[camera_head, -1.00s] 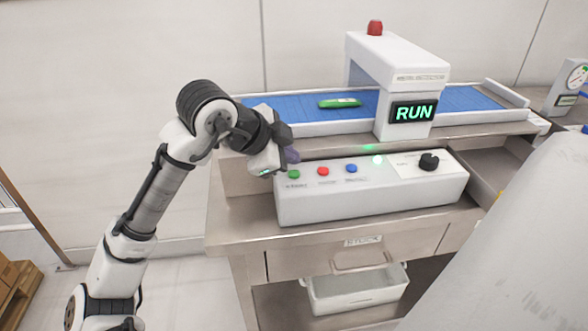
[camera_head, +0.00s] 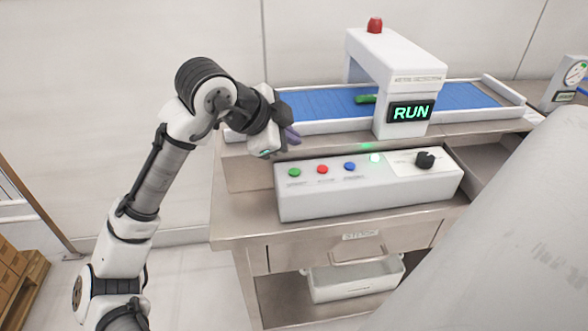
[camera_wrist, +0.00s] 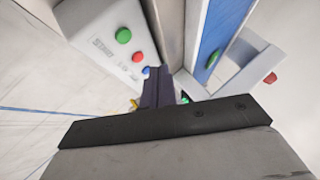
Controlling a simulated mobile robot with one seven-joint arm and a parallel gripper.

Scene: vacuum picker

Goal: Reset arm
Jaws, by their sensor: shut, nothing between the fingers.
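My gripper (camera_head: 291,135) is shut and empty. It is held in the air above and behind the left end of the white control box, apart from its buttons. In the wrist view its closed dark fingers (camera_wrist: 157,90) point toward the conveyor and the box. The control box (camera_head: 370,196) carries a green button (camera_head: 294,172), a red button (camera_head: 322,169), a blue button (camera_head: 350,166) and a black knob (camera_head: 425,160). The green button also shows in the wrist view (camera_wrist: 123,35).
Behind the box runs a blue conveyor (camera_head: 320,103) under a white arch (camera_head: 395,65) with a lit RUN display (camera_head: 410,111) and a red lamp (camera_head: 375,25). A green item (camera_head: 366,99) lies on the belt at the arch. A white bin (camera_head: 355,278) sits below the bench.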

